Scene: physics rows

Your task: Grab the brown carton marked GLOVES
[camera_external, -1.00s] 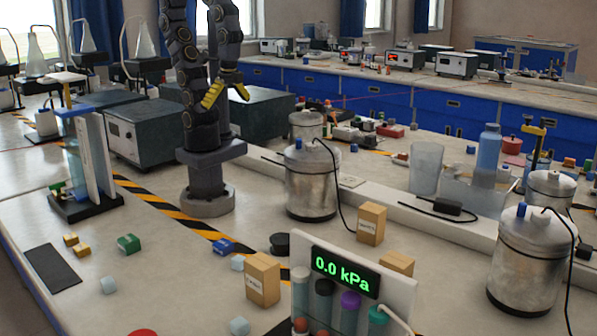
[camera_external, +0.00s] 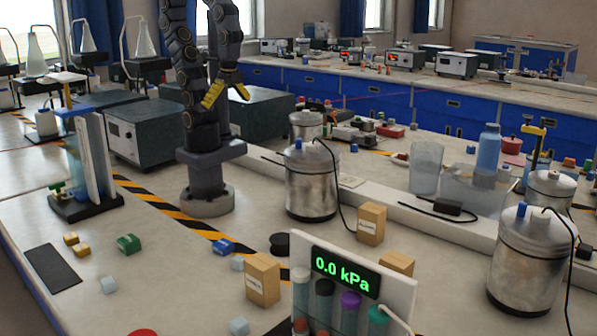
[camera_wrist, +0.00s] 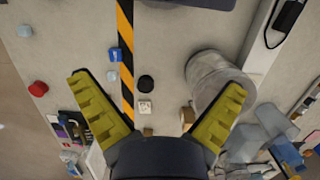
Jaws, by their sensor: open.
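Three brown cartons stand on the bench in the external view: one at the front left (camera_external: 262,279), one farther back beside the steel vessel (camera_external: 371,223), and one partly hidden behind the pressure display (camera_external: 397,262). Their labels are too small to read, so I cannot tell which is marked GLOVES. My gripper (camera_external: 228,92), with yellow finger pads, is open and empty, high above the bench and well apart from the cartons. In the wrist view my gripper (camera_wrist: 160,88) is spread wide; small brown boxes show near its right finger (camera_wrist: 187,115) and above the palm (camera_wrist: 148,132).
A steel vessel (camera_external: 311,180) with a black cable stands behind the cartons. The pressure display rack (camera_external: 400,300) with capped tubes stands at the front. A black puck (camera_external: 280,243), blue block (camera_external: 223,246) and pale cubes lie nearby.

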